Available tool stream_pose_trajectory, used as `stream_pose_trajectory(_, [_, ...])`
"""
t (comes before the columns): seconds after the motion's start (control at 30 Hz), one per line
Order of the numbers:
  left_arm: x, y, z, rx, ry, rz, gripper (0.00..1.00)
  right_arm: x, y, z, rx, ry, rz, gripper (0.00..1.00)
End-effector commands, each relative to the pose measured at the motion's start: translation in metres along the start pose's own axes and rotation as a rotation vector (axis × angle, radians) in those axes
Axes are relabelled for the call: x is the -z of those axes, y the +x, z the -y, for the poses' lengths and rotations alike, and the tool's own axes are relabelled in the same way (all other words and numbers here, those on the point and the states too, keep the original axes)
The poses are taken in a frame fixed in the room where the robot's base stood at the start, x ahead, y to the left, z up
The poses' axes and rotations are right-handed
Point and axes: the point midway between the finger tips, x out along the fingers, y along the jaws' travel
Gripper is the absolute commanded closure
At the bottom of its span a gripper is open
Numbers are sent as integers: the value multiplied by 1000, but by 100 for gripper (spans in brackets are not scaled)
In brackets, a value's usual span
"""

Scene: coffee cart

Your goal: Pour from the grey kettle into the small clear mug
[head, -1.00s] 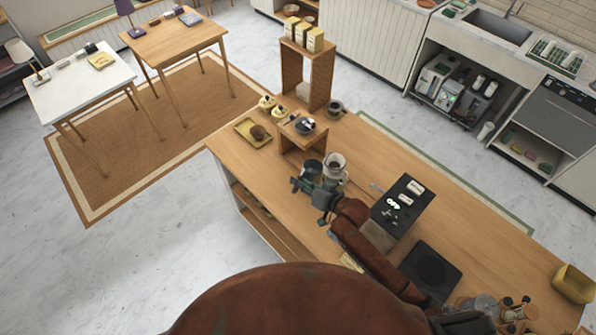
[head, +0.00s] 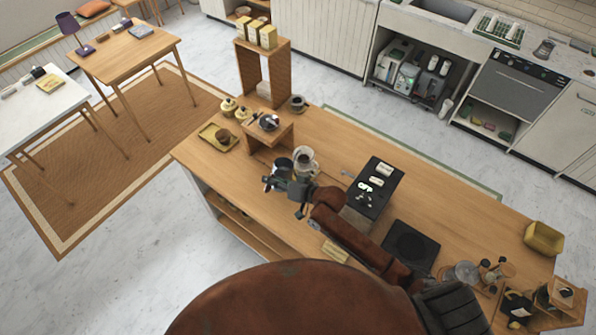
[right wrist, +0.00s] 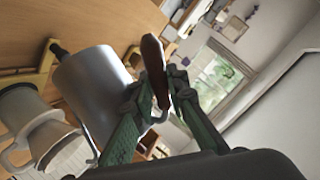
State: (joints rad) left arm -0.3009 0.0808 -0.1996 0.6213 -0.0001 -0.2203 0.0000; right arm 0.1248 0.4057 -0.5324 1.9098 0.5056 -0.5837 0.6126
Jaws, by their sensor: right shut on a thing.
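The grey kettle (right wrist: 88,85) shows large in the right wrist view as a smooth grey cylinder with a brown handle (right wrist: 153,62). My right gripper (right wrist: 155,98) is shut on that handle. In the head view my right gripper (head: 275,184) is at the counter's near side, and the kettle (head: 284,165) is partly hidden behind it. A clear glass vessel with a pale top (head: 304,158) stands close beside the kettle; it also shows in the right wrist view (right wrist: 25,125). I cannot tell whether it is the small clear mug. My left gripper is not in view.
A low wooden stand (head: 283,137) with a small cup on it is just behind the kettle. A yellow tray (head: 211,139) lies to its left. A black device (head: 378,178) and a dark square plate (head: 410,248) are to the right.

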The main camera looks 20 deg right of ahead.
Motion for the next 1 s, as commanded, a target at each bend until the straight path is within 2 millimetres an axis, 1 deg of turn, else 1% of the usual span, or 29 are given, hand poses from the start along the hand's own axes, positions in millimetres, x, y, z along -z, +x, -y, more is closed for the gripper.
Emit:
stream_pose_trajectory(0.1, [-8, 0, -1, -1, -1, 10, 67, 2, 0, 1, 2, -2, -3, 100])
stream_pose_trajectory(0.2, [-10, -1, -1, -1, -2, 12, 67, 2, 0, 1, 2, -1, -3, 100])
stream_pose_trajectory(0.33, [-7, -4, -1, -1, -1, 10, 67, 4, -2, 2, 5, 7, -1, 100])
stream_pose_trajectory(0.6, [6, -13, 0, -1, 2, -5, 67, 8, -5, 5, 15, 39, 6, 100])
stream_pose_trajectory(1.0, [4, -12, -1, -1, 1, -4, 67, 8, -5, 4, 16, 40, 6, 100])
